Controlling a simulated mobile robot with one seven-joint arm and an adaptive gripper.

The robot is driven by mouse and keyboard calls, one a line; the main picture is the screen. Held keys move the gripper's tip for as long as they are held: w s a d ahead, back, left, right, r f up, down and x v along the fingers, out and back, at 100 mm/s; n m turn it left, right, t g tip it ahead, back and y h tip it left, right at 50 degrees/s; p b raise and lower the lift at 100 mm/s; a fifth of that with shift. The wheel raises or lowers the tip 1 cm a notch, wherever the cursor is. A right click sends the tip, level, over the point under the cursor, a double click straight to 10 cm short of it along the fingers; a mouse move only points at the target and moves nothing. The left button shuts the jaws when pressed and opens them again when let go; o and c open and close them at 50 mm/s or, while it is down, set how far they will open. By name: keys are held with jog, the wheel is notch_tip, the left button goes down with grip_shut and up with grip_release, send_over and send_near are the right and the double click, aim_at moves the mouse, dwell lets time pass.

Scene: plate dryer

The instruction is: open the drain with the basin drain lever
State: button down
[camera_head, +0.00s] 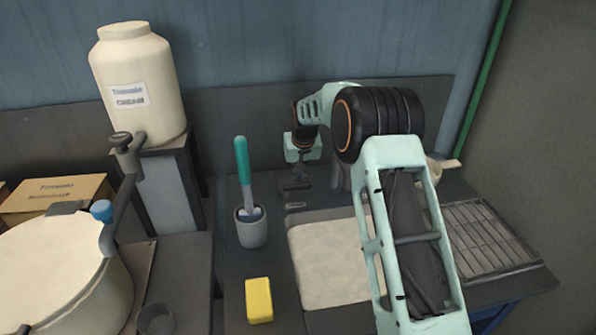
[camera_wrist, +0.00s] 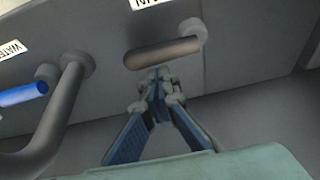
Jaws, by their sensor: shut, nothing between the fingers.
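The basin drain lever (camera_wrist: 162,54) shows in the wrist view as a brownish bar on a round grey pivot. It points left, roughly level, beneath a partly cut-off white label ending in "IN". My gripper (camera_wrist: 160,76) is shut and empty. Its fingertips appear just below the middle of the lever; I cannot tell whether they touch it. In the head view my gripper (camera_head: 296,185) points down behind the basin (camera_head: 330,262), and I cannot make out the lever there.
In the wrist view, a blue-handled water lever (camera_wrist: 22,95) and a bent grey pipe (camera_wrist: 62,115) stand left of my gripper. In the head view, a cup with a green-handled brush (camera_head: 252,231), a yellow sponge (camera_head: 259,300) and a drying rack (camera_head: 488,238) surround the basin.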

aim_at(301, 185)
jog(key=shift+s+d+f+m+b, duration=0.1)
jog(key=shift+s+m+b, duration=0.25)
jog(key=shift+m, duration=0.25)
dwell(0.5)
jog(key=shift+s+d+m+h+b, duration=0.1)
jog(key=shift+s+m+h+b, duration=0.5)
jog(key=shift+m, duration=0.5)
jog(key=s+m+h, duration=0.1)
jog(key=m, duration=0.1)
jog(key=shift+s+m, duration=0.1)
jog(key=shift+m, duration=0.3)
jog(key=s+m, duration=0.1)
jog(key=m, duration=0.1)
jog(key=s+m+g+h, duration=0.1)
jog(key=m, duration=0.1)
jog(key=shift+m+b, duration=0.3)
jog(key=shift+b, duration=0.05)
jog(key=shift+s+a, duration=0.25)
jog(key=shift+s, duration=0.1)
jog(key=v, duration=1.2)
jog(key=shift+a, duration=0.25)
